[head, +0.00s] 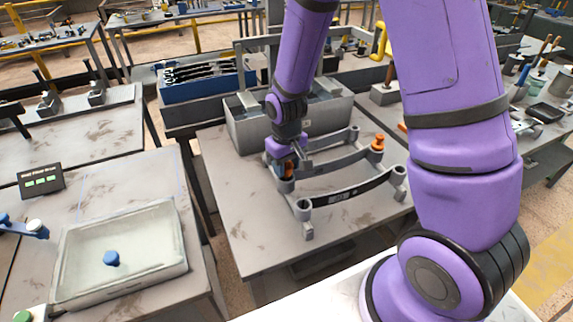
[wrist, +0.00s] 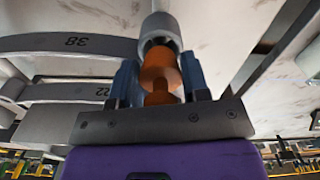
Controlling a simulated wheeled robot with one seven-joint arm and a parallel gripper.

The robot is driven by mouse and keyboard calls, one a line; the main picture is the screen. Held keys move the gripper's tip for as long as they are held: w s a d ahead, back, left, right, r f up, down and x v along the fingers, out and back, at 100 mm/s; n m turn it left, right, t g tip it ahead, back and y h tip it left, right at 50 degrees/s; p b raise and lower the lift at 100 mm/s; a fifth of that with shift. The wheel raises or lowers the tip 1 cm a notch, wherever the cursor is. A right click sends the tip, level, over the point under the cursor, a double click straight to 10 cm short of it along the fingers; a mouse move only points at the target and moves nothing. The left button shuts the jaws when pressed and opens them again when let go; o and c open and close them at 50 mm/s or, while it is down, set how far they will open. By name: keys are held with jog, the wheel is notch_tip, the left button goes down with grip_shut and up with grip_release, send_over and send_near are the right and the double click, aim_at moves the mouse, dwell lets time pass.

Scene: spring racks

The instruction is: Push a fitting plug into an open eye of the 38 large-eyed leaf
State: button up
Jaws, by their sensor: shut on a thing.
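My gripper (head: 286,165) points down at the left end of the middle leaf (head: 335,163) on the rack table. In the wrist view my gripper (wrist: 160,88) is shut on an orange plug (wrist: 159,72). The plug lines up with a grey round eye (wrist: 158,28) and its end meets the eye's rim; how deep it sits cannot be told. The leaf marked 38 (wrist: 40,43) runs up to this eye. A leaf marked 22 (wrist: 60,93) lies beside it. Another orange plug (head: 377,142) stands in the right end of the middle leaf.
A front leaf (head: 350,190) and a back leaf (head: 325,142) lie close on either side. A grey bin (head: 245,130) stands behind. A pale tray (head: 70,290) on the left table holds a blue plug (head: 111,258). A small sign (head: 40,181) shows green lights.

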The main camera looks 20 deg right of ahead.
jog(key=shift+f, duration=1)
dwell(0.3)
jog(key=o, duration=1.4)
jog(key=shift+c, duration=0.2)
jog(key=shift+r, duration=3.5)
